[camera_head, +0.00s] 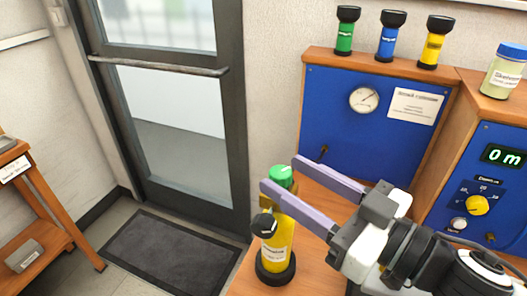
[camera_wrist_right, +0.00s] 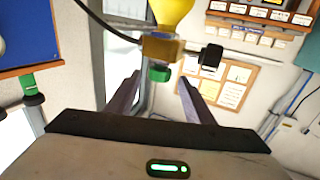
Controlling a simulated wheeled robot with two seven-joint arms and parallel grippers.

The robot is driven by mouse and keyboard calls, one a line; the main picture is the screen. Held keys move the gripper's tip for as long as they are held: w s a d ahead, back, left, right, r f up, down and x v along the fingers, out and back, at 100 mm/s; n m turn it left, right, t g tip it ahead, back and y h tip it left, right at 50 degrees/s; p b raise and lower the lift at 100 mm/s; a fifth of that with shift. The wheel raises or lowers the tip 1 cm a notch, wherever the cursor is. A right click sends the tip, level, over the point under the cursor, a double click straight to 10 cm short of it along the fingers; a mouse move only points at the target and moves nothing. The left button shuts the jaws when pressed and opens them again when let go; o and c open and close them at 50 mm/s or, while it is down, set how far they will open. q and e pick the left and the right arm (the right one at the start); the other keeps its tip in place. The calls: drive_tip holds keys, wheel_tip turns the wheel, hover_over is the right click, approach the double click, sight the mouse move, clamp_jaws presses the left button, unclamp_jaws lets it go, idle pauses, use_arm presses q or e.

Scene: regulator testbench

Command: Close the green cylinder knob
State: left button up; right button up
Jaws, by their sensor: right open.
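A yellow cylinder (camera_head: 279,246) stands upright on the wooden bench, with a brass valve and a round green knob (camera_head: 281,173) on top. A black knob (camera_head: 264,225) sticks out from its side. My right gripper (camera_head: 281,176) reaches in from the right with its two purple fingers apart, one on either side of the green knob. In the wrist view the cylinder appears upside down, and the green knob (camera_wrist_right: 159,74) lies between the open fingers with gaps on both sides. I cannot see any contact. My left gripper is in neither view.
A blue panel (camera_head: 335,122) with a round gauge stands behind the bench. Small green, blue and yellow cylinders stand on its top ledge. A jar (camera_head: 505,72) and a panel with a display are at right. Floor and a dark mat (camera_head: 168,252) lie left of the bench.

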sight(272, 167)
drive_tip(key=p+x, duration=0.1)
drive_tip(key=x, duration=0.4)
drive_tip(key=shift+w+a, duration=0.6)
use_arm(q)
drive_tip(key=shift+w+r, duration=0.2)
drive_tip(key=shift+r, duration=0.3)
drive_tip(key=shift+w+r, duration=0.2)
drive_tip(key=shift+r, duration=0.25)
use_arm(e)
drive_tip(key=c, duration=1)
